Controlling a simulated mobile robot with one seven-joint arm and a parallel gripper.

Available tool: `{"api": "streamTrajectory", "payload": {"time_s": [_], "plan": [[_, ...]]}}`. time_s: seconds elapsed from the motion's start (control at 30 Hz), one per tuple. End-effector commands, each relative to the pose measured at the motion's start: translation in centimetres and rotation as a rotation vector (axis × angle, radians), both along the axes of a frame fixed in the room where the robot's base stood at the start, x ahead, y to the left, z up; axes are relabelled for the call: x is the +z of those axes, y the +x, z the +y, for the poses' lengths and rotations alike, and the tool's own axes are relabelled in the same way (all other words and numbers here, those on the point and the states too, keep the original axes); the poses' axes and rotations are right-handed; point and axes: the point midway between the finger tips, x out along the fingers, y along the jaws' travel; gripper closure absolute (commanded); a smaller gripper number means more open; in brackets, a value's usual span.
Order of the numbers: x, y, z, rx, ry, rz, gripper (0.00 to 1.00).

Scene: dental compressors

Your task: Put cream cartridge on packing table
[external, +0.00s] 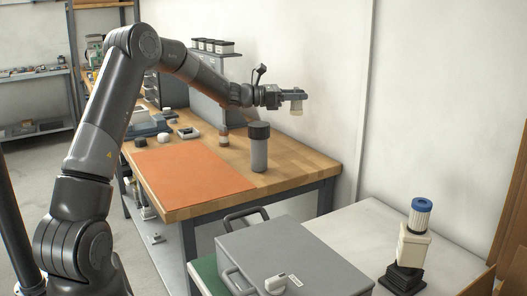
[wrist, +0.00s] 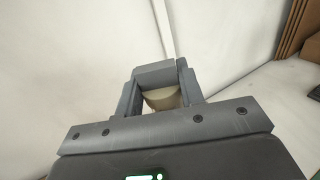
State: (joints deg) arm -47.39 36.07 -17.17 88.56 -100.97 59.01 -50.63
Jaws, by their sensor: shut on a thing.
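My gripper (external: 295,95) is shut on the cream cartridge (external: 296,109) and holds it in the air, near the white wall. The cartridge's lower part hangs below the fingers. In the wrist view the cartridge (wrist: 163,98) shows between the fingers, partly hidden by them. A wooden table (external: 290,162) with an orange mat stands below and to the left of the gripper; I take it for the packing table. The cartridge is apart from its top.
A dark grey cylinder (external: 259,150) stands on the wooden table beside the orange mat (external: 190,175), with small parts behind. A grey case (external: 300,255) is in front. A blue-topped filter (external: 420,217) stands on a cream block at right. The mat is clear.

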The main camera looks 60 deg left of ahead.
Motion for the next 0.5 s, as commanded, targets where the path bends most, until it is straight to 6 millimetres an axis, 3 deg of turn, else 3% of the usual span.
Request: {"api": "streamTrajectory", "payload": {"time_s": [0.03,0.23,0.4,0.5], "plan": [[0.0,0.5,-3.0,-0.052,0.0,-0.001,0.88],[0.1,0.9,-14.0,-0.251,0.0,-0.001,0.88],[0.1,-0.1,-23.2,-0.42,0.0,-0.001,0.88],[0.0,-1.1,-27.6,-0.507,-0.001,0.0,0.88]]}}
